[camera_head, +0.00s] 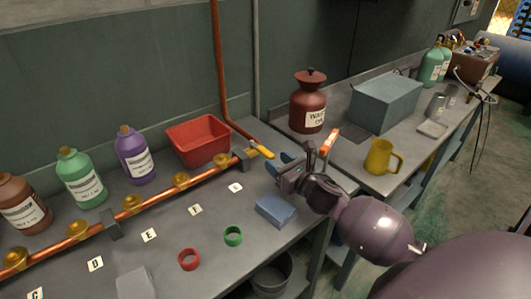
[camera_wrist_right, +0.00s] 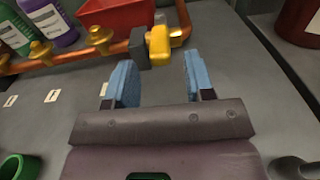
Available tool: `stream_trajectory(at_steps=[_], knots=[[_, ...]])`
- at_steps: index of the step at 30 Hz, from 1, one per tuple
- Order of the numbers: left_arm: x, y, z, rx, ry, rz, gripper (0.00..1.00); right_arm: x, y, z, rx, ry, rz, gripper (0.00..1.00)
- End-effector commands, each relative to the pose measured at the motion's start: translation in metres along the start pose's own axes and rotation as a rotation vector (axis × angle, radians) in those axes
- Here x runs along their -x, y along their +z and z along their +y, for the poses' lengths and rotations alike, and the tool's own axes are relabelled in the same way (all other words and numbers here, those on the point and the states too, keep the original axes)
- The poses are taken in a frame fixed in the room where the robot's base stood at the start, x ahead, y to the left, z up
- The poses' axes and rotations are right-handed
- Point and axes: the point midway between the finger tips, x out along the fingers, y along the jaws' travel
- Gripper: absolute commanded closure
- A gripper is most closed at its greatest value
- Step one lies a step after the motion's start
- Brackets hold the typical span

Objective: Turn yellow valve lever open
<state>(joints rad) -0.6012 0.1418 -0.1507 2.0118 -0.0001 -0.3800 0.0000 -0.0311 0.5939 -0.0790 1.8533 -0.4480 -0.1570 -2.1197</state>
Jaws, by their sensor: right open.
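The yellow valve lever (camera_head: 263,151) sits at the right end of the copper pipe run (camera_head: 205,174), on the bench. In the wrist view the lever (camera_wrist_right: 158,44) appears just beyond my fingertips, between their lines, beside a dark grey block. My right gripper (camera_head: 280,164) is open, its blue-padded fingers facing the lever from the right. In the wrist view the gap between the fingers (camera_wrist_right: 160,80) is empty. My left gripper is out of view.
A red bin (camera_head: 198,141) stands behind the pipe. A blue block (camera_head: 276,210), green ring (camera_head: 233,236) and red ring (camera_head: 188,259) lie in front. A dark red jar (camera_head: 308,103) and yellow mug (camera_head: 382,157) stand on the right bench.

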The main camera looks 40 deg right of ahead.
Motion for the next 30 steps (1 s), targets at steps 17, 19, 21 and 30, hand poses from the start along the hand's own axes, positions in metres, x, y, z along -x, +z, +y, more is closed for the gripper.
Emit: stream_trajectory(at_steps=[17,19,21,30], knots=[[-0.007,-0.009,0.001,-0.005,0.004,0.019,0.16,-0.055,-0.001,0.0,-0.002,0.0,0.001,0.51],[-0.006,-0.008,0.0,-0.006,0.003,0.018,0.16,-0.056,-0.001,0.0,-0.002,0.0,0.001,0.51],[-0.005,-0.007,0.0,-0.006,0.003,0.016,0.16,-0.056,0.0,0.0,-0.002,0.0,0.001,0.51],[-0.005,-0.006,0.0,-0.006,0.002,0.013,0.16,-0.056,0.0,0.0,-0.001,0.0,0.0,0.82]])
